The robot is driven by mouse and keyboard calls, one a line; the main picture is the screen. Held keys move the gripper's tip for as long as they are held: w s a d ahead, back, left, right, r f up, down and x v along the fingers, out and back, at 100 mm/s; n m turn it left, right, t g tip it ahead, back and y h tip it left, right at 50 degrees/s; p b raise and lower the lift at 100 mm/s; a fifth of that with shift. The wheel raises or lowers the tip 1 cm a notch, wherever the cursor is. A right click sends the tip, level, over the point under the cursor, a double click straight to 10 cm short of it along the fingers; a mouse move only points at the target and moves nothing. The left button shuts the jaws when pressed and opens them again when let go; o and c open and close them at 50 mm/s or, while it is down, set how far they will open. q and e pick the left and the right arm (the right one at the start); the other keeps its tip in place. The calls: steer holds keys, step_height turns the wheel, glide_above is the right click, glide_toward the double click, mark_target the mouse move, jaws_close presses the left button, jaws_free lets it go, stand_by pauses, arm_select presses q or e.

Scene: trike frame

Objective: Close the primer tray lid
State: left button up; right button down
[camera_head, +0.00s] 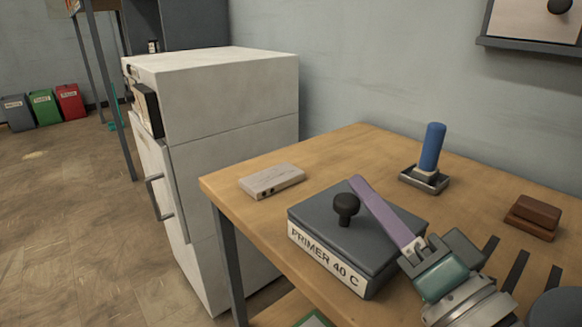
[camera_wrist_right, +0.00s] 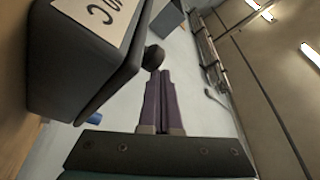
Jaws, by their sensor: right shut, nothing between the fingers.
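The primer tray (camera_head: 322,259) is a dark grey box with a "PRIMER 40 C" label, standing on the wooden table; it also fills the upper left of the right wrist view (camera_wrist_right: 75,85). Its flat grey lid (camera_head: 312,214) lies down over the box, with no gap that I can make out. A black knob (camera_head: 346,206) stands on the lid and shows in the right wrist view (camera_wrist_right: 153,57). My right gripper (camera_head: 356,183) is shut and empty. Its purple fingers (camera_wrist_right: 160,76) reach over the lid beside the knob; I cannot tell whether they touch it. My left gripper is out of view.
On the table (camera_head: 240,187) are a pale block (camera_head: 272,180) left of the tray, a blue-handled tool (camera_head: 432,148) in a holder behind, and brown blocks (camera_head: 533,217) at right. A white cabinet (camera_head: 235,110) stands left. The table's back middle is clear.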

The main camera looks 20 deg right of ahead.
steer(key=shift+a+f, duration=0.15)
steer(key=shift+f, duration=0.3)
